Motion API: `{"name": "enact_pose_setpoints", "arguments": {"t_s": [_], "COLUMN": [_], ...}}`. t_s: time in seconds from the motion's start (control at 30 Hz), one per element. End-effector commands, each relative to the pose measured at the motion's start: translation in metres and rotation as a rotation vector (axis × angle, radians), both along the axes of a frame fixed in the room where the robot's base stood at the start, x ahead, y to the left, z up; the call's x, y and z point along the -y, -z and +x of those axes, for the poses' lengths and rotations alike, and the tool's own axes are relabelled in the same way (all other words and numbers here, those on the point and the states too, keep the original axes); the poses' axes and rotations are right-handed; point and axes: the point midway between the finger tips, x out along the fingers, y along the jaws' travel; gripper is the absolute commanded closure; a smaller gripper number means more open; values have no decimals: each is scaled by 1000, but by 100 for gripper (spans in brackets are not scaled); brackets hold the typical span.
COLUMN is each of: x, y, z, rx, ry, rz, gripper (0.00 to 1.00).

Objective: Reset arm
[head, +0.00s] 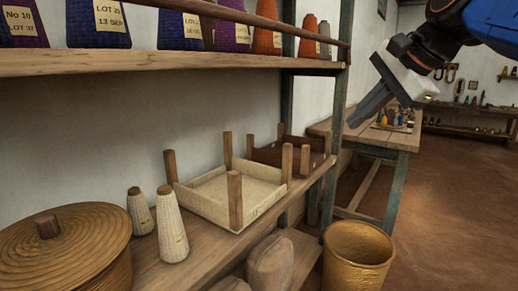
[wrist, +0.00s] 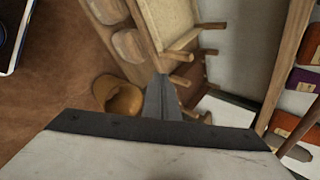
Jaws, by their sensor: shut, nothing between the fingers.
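My gripper (head: 357,119) is at the upper right of the head view, in the air to the right of the shelf unit, pointing down and left. Its fingers are shut with nothing between them. In the wrist view, the closed fingers (wrist: 162,88) point toward the shelf and its trays. The gripper appears apart from everything around it.
A shelf (head: 180,63) holds several labelled yarn cones. The lower shelf (head: 205,255) carries a cream tray (head: 211,207) with corner posts, a brown tray (head: 262,155), two pale cones and a lidded basket (head: 75,250). A golden basket (head: 357,255) stands below; floor (head: 450,190) is clear at right.

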Motion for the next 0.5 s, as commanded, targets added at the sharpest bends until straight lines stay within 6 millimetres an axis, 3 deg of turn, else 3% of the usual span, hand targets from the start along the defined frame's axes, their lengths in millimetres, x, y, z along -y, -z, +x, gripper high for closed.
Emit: {"name": "enact_pose_setpoints", "arguments": {"t_s": [0.1,0.5], "x": [13,58], "y": [68,283], "z": [-29,-130], "rx": [25,57], "ry": [-137,-706], "rz": [-181,-727], "gripper": [100,100]}}
